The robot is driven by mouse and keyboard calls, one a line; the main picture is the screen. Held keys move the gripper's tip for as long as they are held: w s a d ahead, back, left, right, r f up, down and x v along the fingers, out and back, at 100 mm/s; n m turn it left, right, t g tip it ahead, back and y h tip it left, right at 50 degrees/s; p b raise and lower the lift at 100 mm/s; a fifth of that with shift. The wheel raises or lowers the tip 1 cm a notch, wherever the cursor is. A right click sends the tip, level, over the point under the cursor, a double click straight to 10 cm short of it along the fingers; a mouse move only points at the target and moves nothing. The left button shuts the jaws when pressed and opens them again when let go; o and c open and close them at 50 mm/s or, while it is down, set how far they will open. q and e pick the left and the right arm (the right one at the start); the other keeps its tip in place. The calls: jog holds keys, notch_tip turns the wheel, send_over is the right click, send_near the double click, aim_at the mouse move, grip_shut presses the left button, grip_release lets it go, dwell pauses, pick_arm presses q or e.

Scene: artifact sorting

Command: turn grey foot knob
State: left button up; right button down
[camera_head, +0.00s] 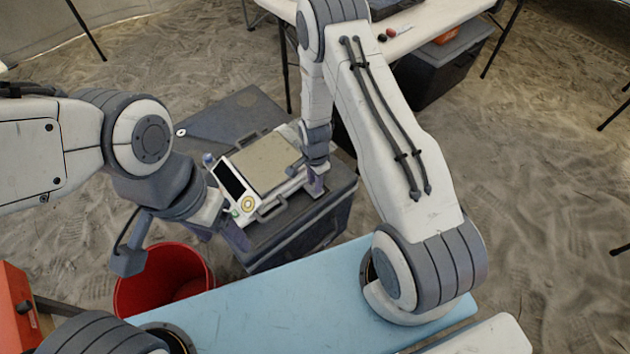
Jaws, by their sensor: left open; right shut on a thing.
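A scale with a beige plate (263,163), a dark display and a white front panel stands on a dark grey case (338,203). A small blue-grey knob (208,159) shows at its left corner. My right gripper (312,180) is at the scale's right side, low by its edge, and is shut. The grey foot knob there is hidden by the fingers, so its turn cannot be seen. My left gripper (222,230) is open beside the scale's front left corner, near the white panel; its fingers are partly hidden by my wrist.
A red bucket (165,275) stands left of the case. A light blue surface (290,310) lies in front. A table (425,28) with a dark box (440,70) below is at the back. Sandy ground around is mostly clear.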

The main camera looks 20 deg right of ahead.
jog(key=shift+w, duration=0.1)
dwell(0.4)
jog(key=c, duration=0.6)
grip_release()
jog(key=shift+c, duration=0.2)
jog(key=shift+r, duration=0.1)
notch_tip(320, 180, up, 10)
jog(key=p, duration=0.1)
jog(key=shift+r+p, duration=0.2)
jog(key=shift+p, duration=0.1)
